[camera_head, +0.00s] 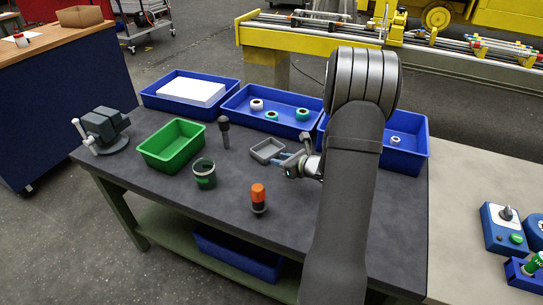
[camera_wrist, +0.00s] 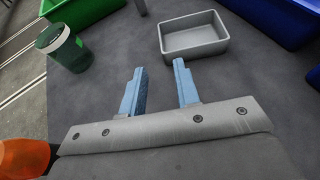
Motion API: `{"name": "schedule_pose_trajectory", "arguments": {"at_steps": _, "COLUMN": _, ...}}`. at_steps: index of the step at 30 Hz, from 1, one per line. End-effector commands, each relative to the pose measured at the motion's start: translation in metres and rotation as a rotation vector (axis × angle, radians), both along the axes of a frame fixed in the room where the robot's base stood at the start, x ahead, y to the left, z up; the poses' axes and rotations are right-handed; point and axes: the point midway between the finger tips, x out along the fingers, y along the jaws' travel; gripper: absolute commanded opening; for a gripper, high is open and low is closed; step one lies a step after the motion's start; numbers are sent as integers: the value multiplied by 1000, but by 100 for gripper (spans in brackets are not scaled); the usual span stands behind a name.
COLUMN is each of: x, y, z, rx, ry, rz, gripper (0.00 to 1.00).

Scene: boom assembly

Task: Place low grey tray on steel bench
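The low grey tray (camera_head: 267,151) sits on the dark top of the steel bench (camera_head: 240,178), near its middle. In the wrist view the tray (camera_wrist: 194,51) lies upright and empty, just beyond my gripper's fingertips and a little to the right. My gripper (camera_head: 283,160) is beside the tray's right front side in the head view. In the wrist view my gripper (camera_wrist: 157,66) has its two blue fingers apart with nothing between them. I see a gap between the fingers and the tray.
A green bin (camera_head: 172,146), a green-labelled cup (camera_head: 204,174), an orange-topped object (camera_head: 258,198) and a dark upright tool (camera_head: 224,132) stand around the tray. Several blue bins (camera_head: 268,122) line the back edge. A vise (camera_head: 103,128) stands at the left.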

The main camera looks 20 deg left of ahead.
Motion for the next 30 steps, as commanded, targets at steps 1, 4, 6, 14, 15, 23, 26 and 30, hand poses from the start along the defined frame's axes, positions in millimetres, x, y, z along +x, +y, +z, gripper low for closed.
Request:
{"name": "schedule_pose_trajectory", "arguments": {"at_steps": 1, "x": 0, "y": 0, "z": 0, "rx": 0, "ry": 0, "rz": 0, "gripper": 29}}
{"name": "schedule_pose_trajectory", "arguments": {"at_steps": 4, "x": 0, "y": 0, "z": 0, "rx": 0, "ry": 0, "rz": 0, "gripper": 29}}
{"name": "schedule_pose_trajectory", "arguments": {"at_steps": 6, "x": 0, "y": 0, "z": 0, "rx": 0, "ry": 0, "rz": 0, "gripper": 29}}
{"name": "schedule_pose_trajectory", "arguments": {"at_steps": 14, "x": 1, "y": 14, "z": 7, "rx": -10, "ry": -36, "rz": 80, "gripper": 29}}
{"name": "schedule_pose_trajectory", "arguments": {"at_steps": 15, "x": 1, "y": 22, "z": 10, "rx": -17, "ry": -56, "rz": 127, "gripper": 29}}
{"name": "schedule_pose_trajectory", "arguments": {"at_steps": 23, "x": -3, "y": 75, "z": 38, "rx": -150, "ry": -243, "rz": 591, "gripper": 29}}
{"name": "schedule_pose_trajectory", "arguments": {"at_steps": 26, "x": -4, "y": 85, "z": 44, "rx": -239, "ry": -305, "rz": 766, "gripper": 29}}
{"name": "schedule_pose_trajectory", "arguments": {"at_steps": 30, "x": 2, "y": 90, "z": 52, "rx": -398, "ry": -377, "rz": 983, "gripper": 29}}
